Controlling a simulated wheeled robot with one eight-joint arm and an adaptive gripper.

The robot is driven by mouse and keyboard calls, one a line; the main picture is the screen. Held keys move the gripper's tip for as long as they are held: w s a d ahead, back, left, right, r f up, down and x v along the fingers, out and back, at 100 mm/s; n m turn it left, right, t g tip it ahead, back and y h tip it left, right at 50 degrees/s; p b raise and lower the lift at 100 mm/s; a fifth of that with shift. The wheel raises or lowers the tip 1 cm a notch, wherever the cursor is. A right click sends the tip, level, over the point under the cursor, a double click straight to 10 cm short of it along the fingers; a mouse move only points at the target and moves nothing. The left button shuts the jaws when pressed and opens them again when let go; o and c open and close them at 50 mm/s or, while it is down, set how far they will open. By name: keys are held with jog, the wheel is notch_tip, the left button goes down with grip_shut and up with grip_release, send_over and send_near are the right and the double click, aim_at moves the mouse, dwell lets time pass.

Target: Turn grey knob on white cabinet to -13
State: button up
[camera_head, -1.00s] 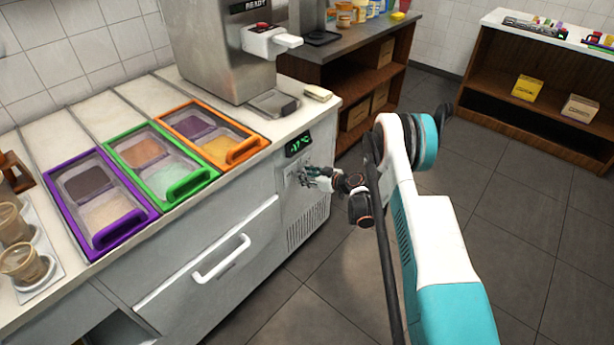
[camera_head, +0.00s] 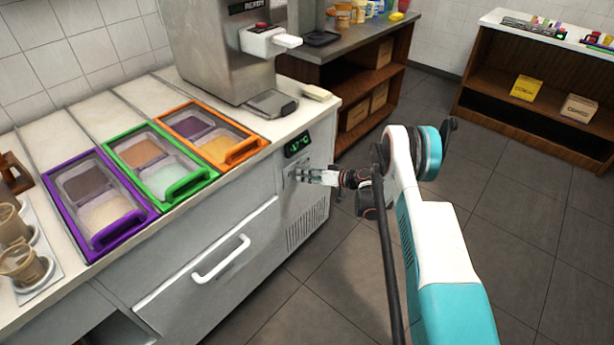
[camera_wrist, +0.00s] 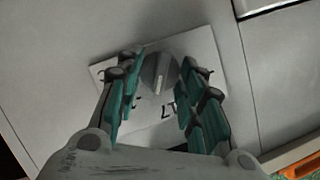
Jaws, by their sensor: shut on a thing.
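The white cabinet (camera_head: 262,193) has a dark display (camera_head: 297,145) on its front that appears to read -17 °C in green. Below the display is a pale square plate (camera_head: 291,172), which also shows in the wrist view (camera_wrist: 203,45). The round grey knob (camera_wrist: 158,73) with a light pointer mark sits on this plate. My gripper (camera_head: 300,174) reaches the plate from the right. In the wrist view my gripper's teal fingers (camera_wrist: 159,76) are on either side of the knob, shut on it. The knob is hidden behind the fingers in the head view.
A white drawer handle (camera_head: 221,259) sticks out left of my gripper. Topping trays with purple (camera_head: 122,231), green (camera_head: 190,183) and orange (camera_head: 246,150) frames are on top of the cabinet. A vent (camera_head: 306,224) is below the plate. The floor to the right is clear.

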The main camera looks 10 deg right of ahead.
jog(key=shift+m, duration=0.3)
dwell(0.4)
jog(key=o, duration=1.1)
jog(key=v, duration=1.2)
jog(key=shift+w+d, duration=0.1)
jog(key=shift+d, duration=0.05)
jog(key=shift+c, duration=0.6)
